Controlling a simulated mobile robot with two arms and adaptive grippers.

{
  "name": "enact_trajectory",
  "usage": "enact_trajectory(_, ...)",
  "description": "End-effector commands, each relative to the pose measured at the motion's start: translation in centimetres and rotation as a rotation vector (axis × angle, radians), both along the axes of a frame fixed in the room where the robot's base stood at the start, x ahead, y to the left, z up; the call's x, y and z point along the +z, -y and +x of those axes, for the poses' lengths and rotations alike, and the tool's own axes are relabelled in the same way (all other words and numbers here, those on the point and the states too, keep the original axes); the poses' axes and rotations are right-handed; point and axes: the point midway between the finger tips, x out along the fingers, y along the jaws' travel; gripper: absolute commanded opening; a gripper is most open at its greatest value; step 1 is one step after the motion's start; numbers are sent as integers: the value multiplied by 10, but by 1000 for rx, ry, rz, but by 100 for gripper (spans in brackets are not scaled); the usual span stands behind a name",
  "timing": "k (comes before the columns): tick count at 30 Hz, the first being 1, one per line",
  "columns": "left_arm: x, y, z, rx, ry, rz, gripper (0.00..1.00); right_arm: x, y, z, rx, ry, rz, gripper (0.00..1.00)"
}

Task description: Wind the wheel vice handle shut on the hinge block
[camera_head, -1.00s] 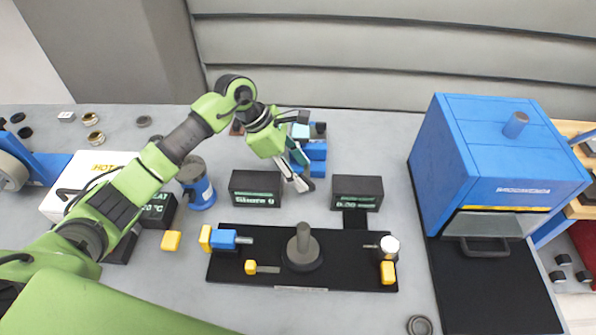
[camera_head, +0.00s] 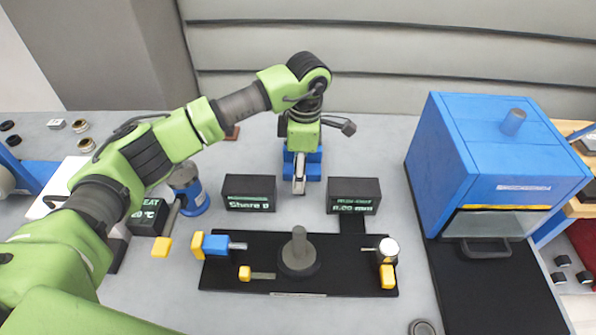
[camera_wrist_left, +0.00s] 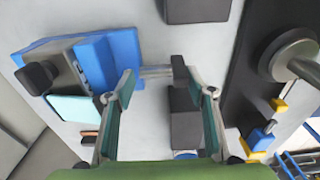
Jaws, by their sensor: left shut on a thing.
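The blue wheel vice (camera_head: 314,166) stands at the back middle, mostly hidden behind my left gripper (camera_head: 300,188) in the head view. In the left wrist view the vice's blue body (camera_wrist_left: 108,62) is at the left, with a metal rod (camera_wrist_left: 156,71) running out to a dark end piece (camera_wrist_left: 180,70). My left gripper (camera_wrist_left: 154,76) is shut on this handle part, its fingers either side of the rod. A grey and dark block (camera_wrist_left: 62,76) sits by the vice's jaw, perhaps the hinge block; a pale teal piece (camera_wrist_left: 74,108) is beside it. My right gripper is not in view.
Two black display boxes (camera_head: 249,192) (camera_head: 354,196) stand either side in front of the vice. A black fixture plate (camera_head: 345,270) with a grey post (camera_head: 299,250) lies nearer. A blue oven (camera_head: 490,165) stands right, a blue can (camera_head: 188,190) left.

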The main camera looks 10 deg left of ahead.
Motion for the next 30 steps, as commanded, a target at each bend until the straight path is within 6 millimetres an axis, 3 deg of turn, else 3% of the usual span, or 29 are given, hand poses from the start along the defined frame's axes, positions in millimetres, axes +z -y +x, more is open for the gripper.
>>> enact_trajectory(11, -1, 1, -1, -1, -1, 2, 28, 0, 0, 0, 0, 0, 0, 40)
enact_trajectory(12, -1, 1, -1, -1, -1, 2, 55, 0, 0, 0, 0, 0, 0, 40)
enact_trajectory(13, -1, 1, -1, -1, -1, 2, 57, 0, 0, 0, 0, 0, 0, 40)
enact_trajectory(30, 0, 0, 1, 0, 3, -5, 57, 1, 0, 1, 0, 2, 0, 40)
